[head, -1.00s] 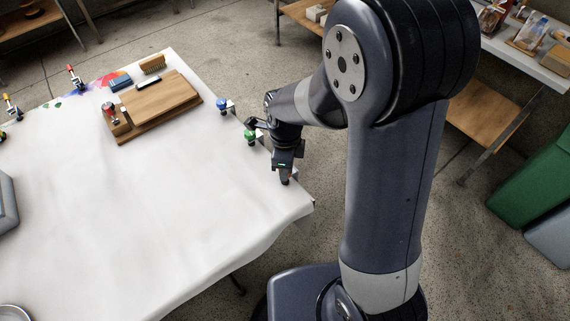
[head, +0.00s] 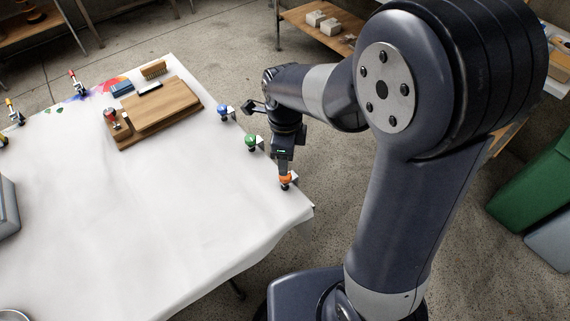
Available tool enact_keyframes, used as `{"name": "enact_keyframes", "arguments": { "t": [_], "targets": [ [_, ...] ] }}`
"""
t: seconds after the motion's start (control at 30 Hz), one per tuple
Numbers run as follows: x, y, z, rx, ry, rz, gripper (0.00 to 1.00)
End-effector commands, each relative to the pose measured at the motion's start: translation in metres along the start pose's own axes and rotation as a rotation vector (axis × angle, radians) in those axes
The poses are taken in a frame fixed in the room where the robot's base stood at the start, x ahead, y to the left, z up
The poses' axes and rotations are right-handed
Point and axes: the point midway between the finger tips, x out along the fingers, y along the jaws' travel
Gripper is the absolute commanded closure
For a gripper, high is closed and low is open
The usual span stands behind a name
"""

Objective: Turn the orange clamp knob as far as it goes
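The orange clamp knob (head: 286,180) is on the clamp at the right edge of the white table, near its front right corner. My gripper (head: 284,172) points down right over the knob. Its fingers are small and dark here, so I cannot tell whether they touch the knob or how far apart they are. The orange top and sides of the knob show just below the fingers.
A green clamp knob (head: 250,141) and a blue clamp knob (head: 224,111) stand farther back along the same edge. A wooden board (head: 165,110), a brush (head: 153,69) and a blue block (head: 122,88) lie at the back. The table's middle is clear.

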Motion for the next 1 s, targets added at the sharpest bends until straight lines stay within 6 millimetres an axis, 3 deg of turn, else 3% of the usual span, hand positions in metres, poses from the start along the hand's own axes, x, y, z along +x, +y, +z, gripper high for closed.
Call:
{"name": "enact_keyframes", "arguments": {
  "t": [0.03, 0.2, 0.6, 0.77, 1.0],
  "targets": [
    [-0.011, 0.000, 0.000, 0.000, -0.002, -0.004, 0.48],
    [-0.033, 0.000, 0.000, 0.000, -0.001, -0.001, 0.48],
    [-0.040, 0.000, 0.000, 0.000, 0.000, 0.001, 0.48],
    [-0.034, 0.001, 0.000, 0.000, 0.002, 0.003, 0.48],
    [0.003, 0.001, -0.001, 0.000, 0.003, 0.005, 0.48]
  ]
}}
